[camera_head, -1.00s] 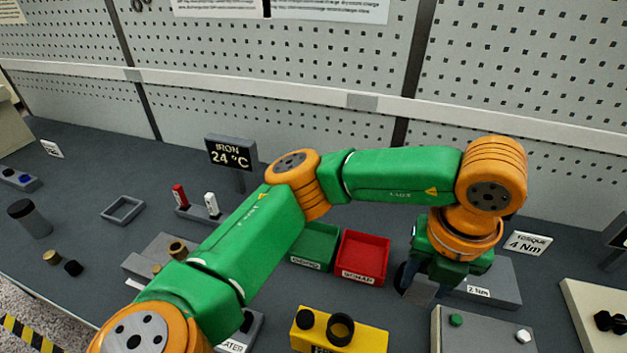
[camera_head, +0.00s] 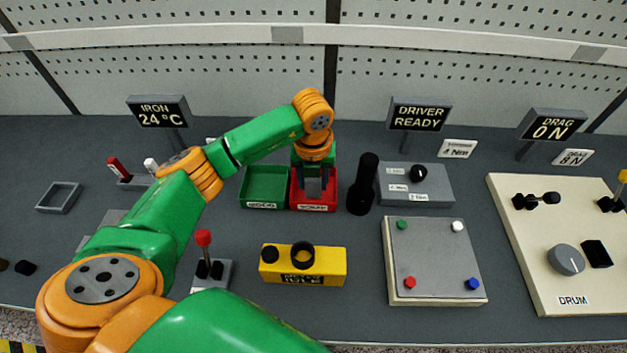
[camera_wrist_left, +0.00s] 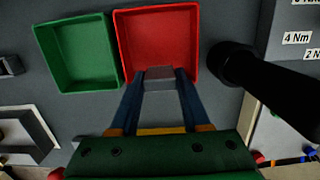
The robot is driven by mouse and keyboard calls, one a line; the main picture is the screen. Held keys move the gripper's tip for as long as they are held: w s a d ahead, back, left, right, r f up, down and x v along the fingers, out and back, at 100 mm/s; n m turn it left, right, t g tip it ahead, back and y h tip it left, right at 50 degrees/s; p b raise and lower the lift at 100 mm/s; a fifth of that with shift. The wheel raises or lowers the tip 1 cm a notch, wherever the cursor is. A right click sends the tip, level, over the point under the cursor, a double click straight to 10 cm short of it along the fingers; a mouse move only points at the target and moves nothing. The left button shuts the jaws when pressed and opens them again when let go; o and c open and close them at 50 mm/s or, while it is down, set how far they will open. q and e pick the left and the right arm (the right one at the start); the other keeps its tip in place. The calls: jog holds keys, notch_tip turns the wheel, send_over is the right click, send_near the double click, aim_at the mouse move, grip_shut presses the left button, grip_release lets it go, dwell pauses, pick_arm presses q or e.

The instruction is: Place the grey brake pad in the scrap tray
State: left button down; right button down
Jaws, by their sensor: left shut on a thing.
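My left gripper (camera_head: 315,188) is over the red tray (camera_head: 299,199), pointing down. In the left wrist view its two blue fingers (camera_wrist_left: 158,78) are shut on a small grey block, the grey brake pad (camera_wrist_left: 160,73). The pad is over the near part of the red tray (camera_wrist_left: 158,30); I cannot tell whether it touches the tray floor. In the head view the pad is hidden or too small to make out. The red tray has a white label on its front, too blurred to read surely. My right gripper is not in view.
A green tray (camera_head: 265,183) stands directly left of the red one. A black cylindrical tool (camera_head: 363,185) stands close on the right. A grey box with a knob (camera_head: 430,184) is beyond it. A yellow block (camera_head: 330,268) lies in front.

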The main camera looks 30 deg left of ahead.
pick_arm(q)
jog(key=shift+f, duration=0.95)
jog(key=shift+c, duration=1.9)
grip_release()
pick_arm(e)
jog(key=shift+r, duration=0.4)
